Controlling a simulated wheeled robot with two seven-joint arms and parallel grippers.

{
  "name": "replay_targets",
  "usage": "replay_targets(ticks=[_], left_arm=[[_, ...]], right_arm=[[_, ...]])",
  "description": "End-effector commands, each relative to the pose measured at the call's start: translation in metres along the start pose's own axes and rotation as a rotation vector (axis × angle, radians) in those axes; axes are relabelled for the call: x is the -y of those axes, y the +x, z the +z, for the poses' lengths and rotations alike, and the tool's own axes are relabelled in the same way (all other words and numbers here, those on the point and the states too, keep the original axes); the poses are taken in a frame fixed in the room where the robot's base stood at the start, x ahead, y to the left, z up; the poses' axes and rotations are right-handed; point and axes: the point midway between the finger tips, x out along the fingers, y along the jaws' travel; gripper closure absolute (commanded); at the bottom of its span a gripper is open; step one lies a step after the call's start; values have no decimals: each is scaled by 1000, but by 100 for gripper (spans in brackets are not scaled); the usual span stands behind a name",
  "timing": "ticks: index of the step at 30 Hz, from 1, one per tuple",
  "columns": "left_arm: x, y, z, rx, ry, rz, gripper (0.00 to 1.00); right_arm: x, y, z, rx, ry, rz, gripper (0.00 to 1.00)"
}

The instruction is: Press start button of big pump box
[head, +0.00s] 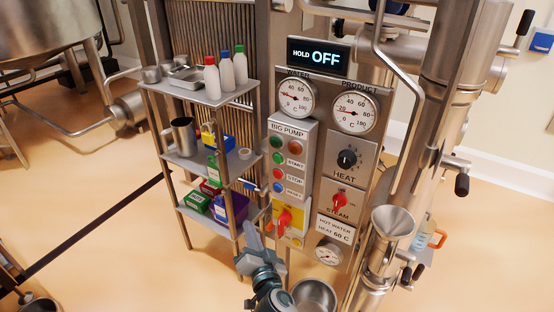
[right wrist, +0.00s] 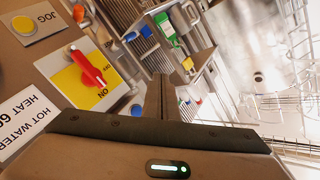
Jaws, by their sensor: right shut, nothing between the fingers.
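The big pump box (head: 301,127) is a grey panel on the machine front in the head view. Its green start button (head: 278,158) sits above the red stop button (head: 278,173) and a blue button (head: 278,188). Two lamps, one green and one orange-red, are above them. My right gripper (head: 251,234) is shut and empty, below and left of the buttons, beside the red rotary switch (head: 284,218) on its yellow plate. In the right wrist view its fingers (right wrist: 162,98) are together, and the start button does not show there. My left gripper is out of view.
A steel shelf rack (head: 215,98) with bottles, a jug and boxes stands close left of the panel. A steel funnel (head: 392,224) and pipes are at right. A display (head: 318,57) reads HOLD OFF. A steel bowl (head: 314,296) is below. Floor at left is partly open.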

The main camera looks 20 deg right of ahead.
Motion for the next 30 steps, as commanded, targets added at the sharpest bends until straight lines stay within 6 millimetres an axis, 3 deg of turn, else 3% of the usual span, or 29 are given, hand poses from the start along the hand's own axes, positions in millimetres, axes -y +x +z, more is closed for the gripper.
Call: replay_targets(ticks=[1,6,12,30], left_arm=[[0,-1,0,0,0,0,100],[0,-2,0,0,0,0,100],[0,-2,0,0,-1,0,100],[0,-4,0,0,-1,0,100]], right_arm=[[20,-1,-23,-45,43,-30,100],[68,-10,-82,-162,171,-112,100],[94,-21,-118,-231,255,-167,100],[96,-20,-126,-241,267,-175,100]])
